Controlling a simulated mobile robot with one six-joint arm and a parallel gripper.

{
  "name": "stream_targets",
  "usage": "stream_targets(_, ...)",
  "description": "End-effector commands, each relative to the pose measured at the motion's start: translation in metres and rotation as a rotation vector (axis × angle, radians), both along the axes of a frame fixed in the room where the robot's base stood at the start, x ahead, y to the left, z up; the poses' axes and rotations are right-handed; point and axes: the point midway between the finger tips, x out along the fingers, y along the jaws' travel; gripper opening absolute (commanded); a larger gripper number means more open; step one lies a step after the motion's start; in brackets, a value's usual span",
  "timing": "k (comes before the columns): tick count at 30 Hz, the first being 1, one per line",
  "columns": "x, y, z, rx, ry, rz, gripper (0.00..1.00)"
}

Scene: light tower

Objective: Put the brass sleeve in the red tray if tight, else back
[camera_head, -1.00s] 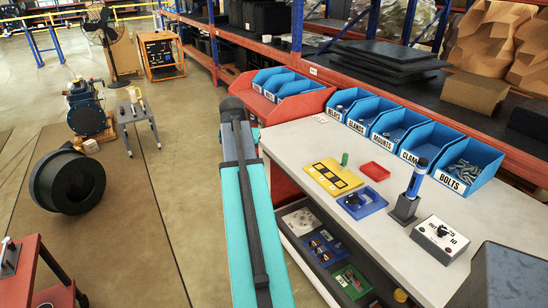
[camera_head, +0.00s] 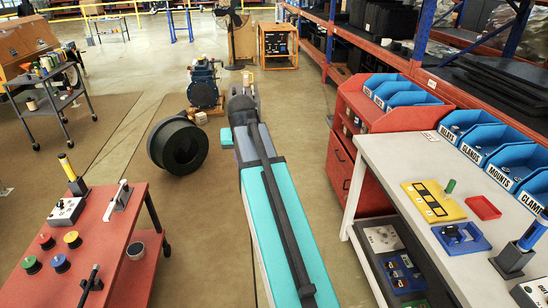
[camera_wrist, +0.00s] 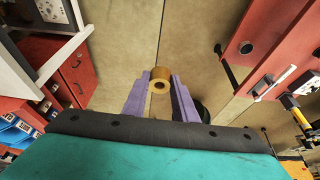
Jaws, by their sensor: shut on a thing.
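In the wrist view my gripper (camera_wrist: 160,77) has its two purple fingers shut on the brass sleeve (camera_wrist: 160,86), a short gold ring with its hole facing the camera. The sleeve is held in the air above the floor. The small red tray (camera_head: 483,208) lies on the white bench (camera_head: 400,157) at the right, beyond the blue tray and right of the yellow board. It looks empty. No surface is touching the sleeve.
The bench also holds a yellow board (camera_head: 434,201), a green cylinder (camera_head: 450,186), a blue tray (camera_head: 460,240), a dark stand (camera_head: 512,262) and blue bins (camera_head: 472,128). A red cart (camera_head: 128,225) with coloured knobs and a dial box (camera_head: 66,211) stands left.

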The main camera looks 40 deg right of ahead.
Motion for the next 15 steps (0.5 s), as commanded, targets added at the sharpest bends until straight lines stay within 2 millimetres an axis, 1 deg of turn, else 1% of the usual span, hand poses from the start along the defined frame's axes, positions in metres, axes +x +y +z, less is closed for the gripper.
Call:
stream_targets(1,0.005,0.020,0.001,-0.001,-0.001,0.041,0.02)
stream_targets(8,0.020,0.098,0.007,-0.002,-0.005,0.204,0.02)
stream_targets(9,0.022,0.111,0.008,-0.003,-0.006,0.233,0.02)
stream_targets(15,0.026,0.178,0.012,-0.004,-0.009,0.374,0.02)
